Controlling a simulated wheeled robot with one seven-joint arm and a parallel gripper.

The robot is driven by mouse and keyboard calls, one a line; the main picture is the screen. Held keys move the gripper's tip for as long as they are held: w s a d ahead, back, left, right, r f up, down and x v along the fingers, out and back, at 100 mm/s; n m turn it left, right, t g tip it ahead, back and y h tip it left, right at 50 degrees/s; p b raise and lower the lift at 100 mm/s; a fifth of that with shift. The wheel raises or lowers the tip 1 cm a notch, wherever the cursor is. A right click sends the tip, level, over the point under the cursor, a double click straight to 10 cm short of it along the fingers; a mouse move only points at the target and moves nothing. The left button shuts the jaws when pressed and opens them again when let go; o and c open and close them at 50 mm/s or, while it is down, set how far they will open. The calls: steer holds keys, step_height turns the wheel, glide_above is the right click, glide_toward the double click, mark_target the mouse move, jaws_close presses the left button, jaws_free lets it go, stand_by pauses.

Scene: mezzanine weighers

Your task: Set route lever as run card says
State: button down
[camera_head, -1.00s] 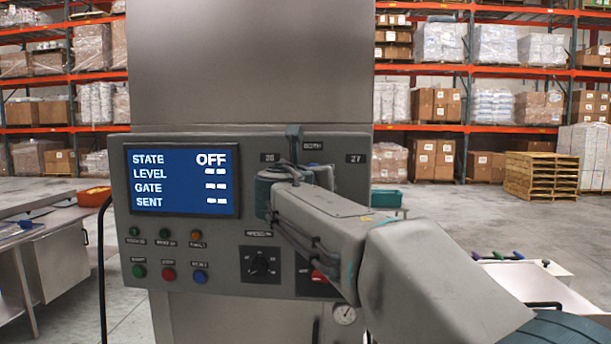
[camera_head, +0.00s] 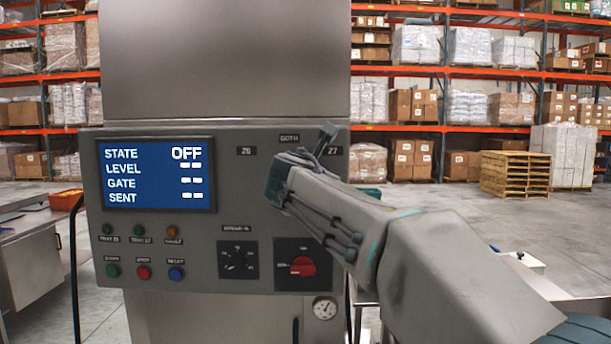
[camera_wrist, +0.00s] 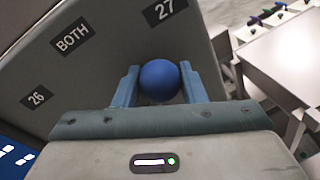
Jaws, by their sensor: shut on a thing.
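The grey control cabinet's panel carries three route labels: 26 (camera_head: 246,151), BOTH (camera_head: 289,138) and 27 (camera_head: 333,150). In the wrist view the route lever's blue ball knob (camera_wrist: 160,80) sits between the two blue fingers of my gripper (camera_wrist: 159,90), close to the 27 label (camera_wrist: 166,9). My gripper is shut on the knob. In the head view my arm hides the knob, and my gripper is at the panel's upper right, by the 27 label. The screen (camera_head: 156,175) reads STATE OFF, with dashes for LEVEL, GATE and SENT. No run card is readable.
Below the screen are several small lamps and green, red (camera_head: 144,272) and blue push buttons. A black dial (camera_head: 238,260) and a red rotary switch (camera_head: 302,266) sit right of them. A gauge (camera_head: 324,308) is lower. A white-topped table shows at right in the wrist view (camera_wrist: 285,55).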

steer(key=shift+f, duration=0.15)
steer(key=c, duration=1)
jaws_free()
steer(key=shift+o, duration=0.3)
steer(key=shift+d, duration=0.1)
steer(key=shift+s, duration=0.1)
steer(key=b+v, duration=0.3)
steer(key=v, duration=1)
steer(key=shift+s, duration=0.3)
